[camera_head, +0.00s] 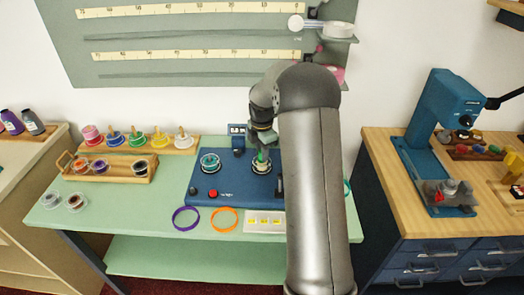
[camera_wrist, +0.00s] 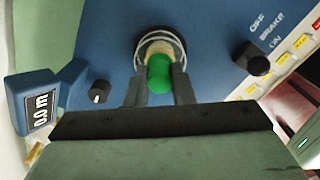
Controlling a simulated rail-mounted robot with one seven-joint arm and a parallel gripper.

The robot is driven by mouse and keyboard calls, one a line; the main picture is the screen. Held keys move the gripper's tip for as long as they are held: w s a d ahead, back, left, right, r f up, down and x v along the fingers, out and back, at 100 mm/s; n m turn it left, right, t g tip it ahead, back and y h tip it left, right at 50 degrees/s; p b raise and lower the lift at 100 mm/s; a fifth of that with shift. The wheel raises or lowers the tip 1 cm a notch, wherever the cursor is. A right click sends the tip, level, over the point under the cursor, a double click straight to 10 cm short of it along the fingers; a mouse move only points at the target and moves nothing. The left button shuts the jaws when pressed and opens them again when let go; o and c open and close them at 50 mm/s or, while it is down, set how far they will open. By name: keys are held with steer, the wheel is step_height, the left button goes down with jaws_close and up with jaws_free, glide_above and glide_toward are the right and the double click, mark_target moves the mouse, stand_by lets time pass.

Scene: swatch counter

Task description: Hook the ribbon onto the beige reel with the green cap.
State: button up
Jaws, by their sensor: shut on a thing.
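The green cap (camera_head: 261,158) stands on a beige reel (camera_head: 262,168) at the right side of the blue machine deck (camera_head: 228,200). My gripper (camera_head: 262,145) is above this reel, pointing down. In the wrist view, my gripper's fingers (camera_wrist: 160,88) are shut on the green cap (camera_wrist: 159,72), one on each side. The beige top of the reel (camera_wrist: 155,47) shows just beyond the cap, inside a clear rim. A second reel wound with teal (camera_head: 210,162) sits on the deck's left side. I cannot make out a loose ribbon end.
A purple ring (camera_head: 185,218) and an orange ring (camera_head: 223,219) lie at the counter's front. A wooden tray of spools (camera_head: 115,168) stands at left. A small display (camera_wrist: 40,104) and a dark knob (camera_wrist: 258,65) flank the reel. My arm covers the counter's right part.

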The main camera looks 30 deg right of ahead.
steer(key=o, duration=1)
steer(key=shift+r, duration=0.1)
steer(key=shift+r+p, duration=2.45)
steer(key=shift+r, duration=1)
